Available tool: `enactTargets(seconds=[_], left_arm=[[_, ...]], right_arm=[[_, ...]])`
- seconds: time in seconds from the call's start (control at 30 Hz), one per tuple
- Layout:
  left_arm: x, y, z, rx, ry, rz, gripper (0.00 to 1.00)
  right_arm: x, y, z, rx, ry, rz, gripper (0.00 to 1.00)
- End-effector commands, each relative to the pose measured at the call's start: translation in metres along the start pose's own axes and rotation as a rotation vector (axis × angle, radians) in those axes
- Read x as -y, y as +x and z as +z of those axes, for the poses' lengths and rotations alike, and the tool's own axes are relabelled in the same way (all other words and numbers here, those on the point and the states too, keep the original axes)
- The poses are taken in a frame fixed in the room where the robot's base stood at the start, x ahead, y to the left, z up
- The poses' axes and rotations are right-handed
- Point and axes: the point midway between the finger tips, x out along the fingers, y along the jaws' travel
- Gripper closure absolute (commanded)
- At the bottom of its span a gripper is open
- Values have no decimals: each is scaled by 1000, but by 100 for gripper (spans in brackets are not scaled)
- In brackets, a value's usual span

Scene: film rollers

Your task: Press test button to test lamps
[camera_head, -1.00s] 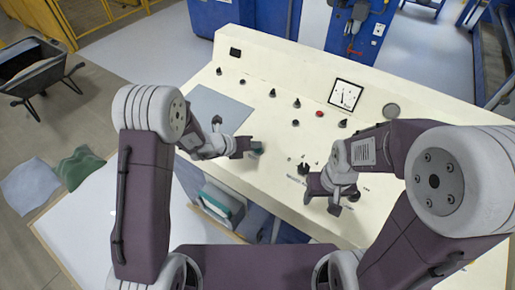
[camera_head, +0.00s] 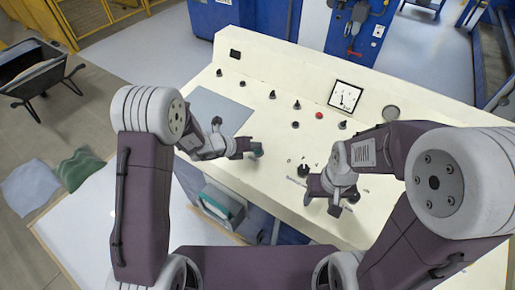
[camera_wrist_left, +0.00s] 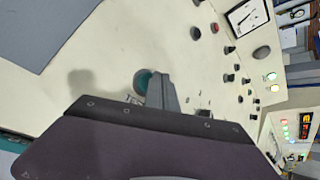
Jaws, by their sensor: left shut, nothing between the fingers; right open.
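A round teal button (camera_wrist_left: 143,82) is set in the cream desk panel, with dark lettering beside it. In the wrist view, my left gripper (camera_wrist_left: 163,92) is shut and empty, its fingertips overlapping the button's right side; I cannot tell whether it is pressed in. In the head view, my left gripper (camera_head: 250,147) is at the button (camera_head: 258,150), which it partly hides. Two small lamps (camera_wrist_left: 272,81) glow white in the wrist view. My right gripper (camera_head: 336,202) is open and empty over the panel's right part, near a black knob (camera_head: 304,170).
The cream control desk (camera_head: 265,115) carries several black knobs, a red button (camera_head: 319,115) and a dial meter (camera_head: 345,95). A grey plate (camera_head: 218,107) lies at its left. A second panel (camera_wrist_left: 305,125) shows red and green lights. A wheelbarrow (camera_head: 35,65) stands far left.

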Motion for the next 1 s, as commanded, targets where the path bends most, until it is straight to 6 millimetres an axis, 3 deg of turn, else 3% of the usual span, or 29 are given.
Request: enactTargets(seconds=[0.47, 1.0], left_arm=[[5, -7, 6, 1, 0, 0, 100], [29, -40, 30, 1, 0, 0, 100]], right_arm=[[0, -8, -1, 0, 0, 0, 45], [1, -45, -5, 0, 0, 0, 45]])
